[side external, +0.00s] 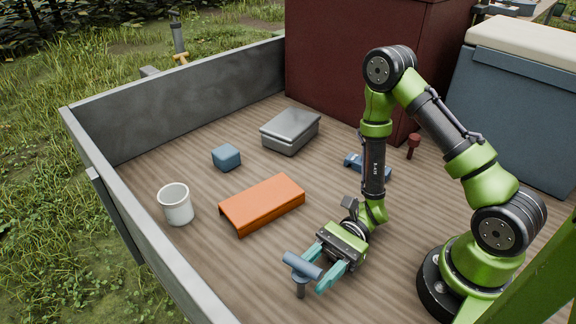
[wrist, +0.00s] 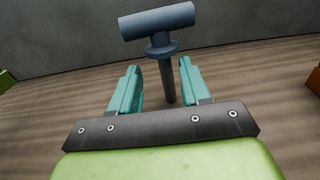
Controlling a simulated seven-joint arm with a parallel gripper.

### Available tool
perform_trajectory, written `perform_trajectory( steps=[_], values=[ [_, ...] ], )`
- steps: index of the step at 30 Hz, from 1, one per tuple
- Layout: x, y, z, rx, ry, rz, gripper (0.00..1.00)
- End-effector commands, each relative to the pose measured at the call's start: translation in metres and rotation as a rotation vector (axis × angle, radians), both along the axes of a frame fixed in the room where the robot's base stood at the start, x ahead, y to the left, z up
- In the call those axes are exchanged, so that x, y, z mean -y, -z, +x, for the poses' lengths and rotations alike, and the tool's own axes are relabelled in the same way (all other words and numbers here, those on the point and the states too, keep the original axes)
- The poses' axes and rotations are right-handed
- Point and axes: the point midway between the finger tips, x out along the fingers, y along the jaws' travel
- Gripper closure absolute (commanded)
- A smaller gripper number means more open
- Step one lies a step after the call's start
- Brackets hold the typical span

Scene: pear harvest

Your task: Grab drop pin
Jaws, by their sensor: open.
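The drop pin (side external: 301,266) is a blue-grey T-handled pin with a collar under its crossbar. It stands upright near the front of the wooden deck. My gripper (side external: 309,274) is open, with its teal fingers pointing at the pin low over the deck. In the wrist view, the pin's crossbar (wrist: 157,21) is above and beyond the fingertips. Its shaft shows between the two fingers (wrist: 159,68), closer to the right one, with a gap visible on the left. I cannot tell how deep the shaft sits between them. The pin's foot is partly hidden in the wrist view.
An orange channel-shaped piece (side external: 262,203), a white cup (side external: 176,205), a blue block (side external: 227,158) and a grey metal box (side external: 291,130) lie behind. A grey side wall (side external: 150,245) bounds the deck. A dark red pin (side external: 413,146) and blue cooler (side external: 520,115) stand farther right.

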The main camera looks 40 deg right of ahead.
Motion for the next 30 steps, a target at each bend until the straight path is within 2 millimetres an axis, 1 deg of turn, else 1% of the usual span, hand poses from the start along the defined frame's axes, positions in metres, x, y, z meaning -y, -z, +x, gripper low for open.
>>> perform_trajectory(
  steps=[6, 9, 12, 18, 20, 27, 28, 30],
  values=[
    [-0.032, -0.005, 0.005, 0.003, -0.006, 0.002, 0.53],
    [-0.044, -0.004, 0.005, 0.002, -0.004, 0.001, 0.53],
    [-0.049, -0.004, 0.005, 0.001, -0.002, 0.001, 0.53],
    [-0.049, -0.004, 0.005, 0.001, 0.000, 0.001, 0.53],
    [-0.049, -0.004, 0.005, 0.001, 0.000, 0.001, 0.61],
    [-0.049, -0.004, 0.005, 0.001, 0.000, 0.001, 0.98],
    [-0.049, -0.004, 0.005, 0.001, 0.000, 0.001, 1.00],
    [-0.049, -0.004, 0.005, 0.001, 0.000, 0.001, 1.00]
  ],
)
